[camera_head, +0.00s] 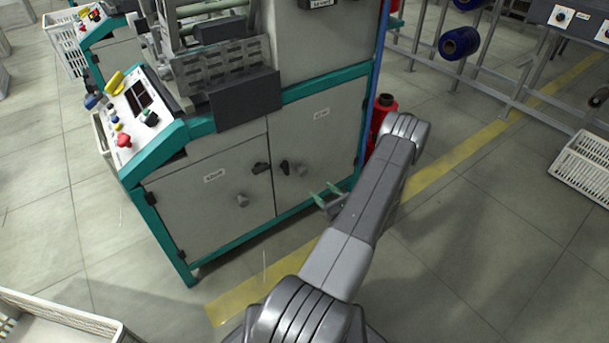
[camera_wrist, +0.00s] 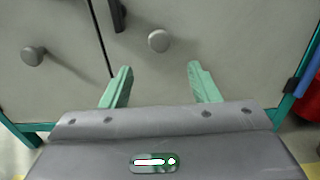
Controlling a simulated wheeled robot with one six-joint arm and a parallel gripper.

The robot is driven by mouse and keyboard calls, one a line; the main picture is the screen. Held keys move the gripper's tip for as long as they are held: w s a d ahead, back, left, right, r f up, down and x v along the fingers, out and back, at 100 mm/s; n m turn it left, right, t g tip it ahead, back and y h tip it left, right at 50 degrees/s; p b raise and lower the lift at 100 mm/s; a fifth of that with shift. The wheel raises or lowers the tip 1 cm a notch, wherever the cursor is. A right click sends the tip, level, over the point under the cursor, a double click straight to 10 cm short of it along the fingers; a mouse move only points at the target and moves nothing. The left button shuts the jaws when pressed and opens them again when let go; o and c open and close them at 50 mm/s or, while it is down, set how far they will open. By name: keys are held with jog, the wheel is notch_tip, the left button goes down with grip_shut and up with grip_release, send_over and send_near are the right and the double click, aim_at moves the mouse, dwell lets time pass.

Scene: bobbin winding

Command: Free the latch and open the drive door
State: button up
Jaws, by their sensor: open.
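The machine's cabinet has two shut doors, a left door (camera_head: 190,213) and a right door (camera_head: 335,140). Their labels are too small to read, so I cannot tell which is the drive door. A dark latch (camera_head: 261,168) sits on the left door by the seam, and another latch (camera_head: 284,167) on the right door, upright in the wrist view (camera_wrist: 117,15). The left door has a round knob (camera_head: 242,200), the right door another knob (camera_head: 302,169). My gripper (camera_head: 324,194) is open and empty before the right door. In the wrist view the right knob (camera_wrist: 159,40) lies beyond the green fingertips, apparently untouched.
A control panel (camera_head: 140,108) with buttons tops the cabinet's left end. A red bottle-like object (camera_head: 384,106) stands at its right side. A white crate (camera_head: 587,165) is at the far right, another crate (camera_head: 60,318) at lower left. Floor before the doors is clear.

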aim_at(305, 173)
jog(key=b+x, duration=0.2)
jog(key=x, duration=0.9)
grip_shut()
